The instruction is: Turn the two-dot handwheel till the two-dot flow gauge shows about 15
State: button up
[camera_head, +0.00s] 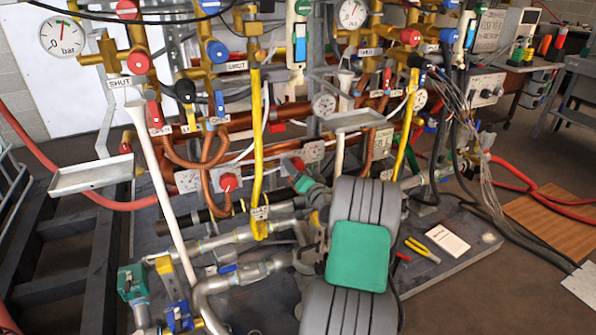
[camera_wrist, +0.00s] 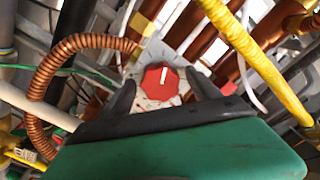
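In the wrist view a red many-sided handwheel (camera_wrist: 160,83) with a white pointer mark sits on a grey plate, framed between the two dark fingers of my gripper (camera_wrist: 163,93). The fingers are spread, and no contact with the handwheel shows. In the head view my gripper (camera_head: 297,175) is beside a red handwheel (camera_head: 297,163), partly covering it. Another red handwheel (camera_head: 228,182) is on a plate to its left. I cannot tell which of these the wrist view shows. I cannot make out dot marks on the handwheels or identify the two-dot flow gauge.
A yellow hose (camera_head: 258,140) hangs left of my gripper; a yellow pipe also crosses the wrist view (camera_wrist: 260,65). A copper coiled hose (camera_wrist: 48,85) is left of the handwheel. A round bar gauge (camera_head: 62,37) and a smaller dial (camera_head: 323,105) are on the rig.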

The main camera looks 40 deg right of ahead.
jog(key=c, duration=1.3)
jog(key=shift+o, duration=0.2)
jog(key=shift+f+n+b, duration=0.2)
jog(key=shift+n+b, duration=0.1)
jog(key=shift+b, duration=0.4)
jog(key=n+b, duration=0.9)
jog(key=b, duration=0.5)
jog(key=shift+d, duration=0.15)
jog(key=shift+r, duration=0.1)
jog(key=o, duration=1.4)
jog(key=shift+s, duration=0.1)
jog(key=shift+c, duration=0.2)
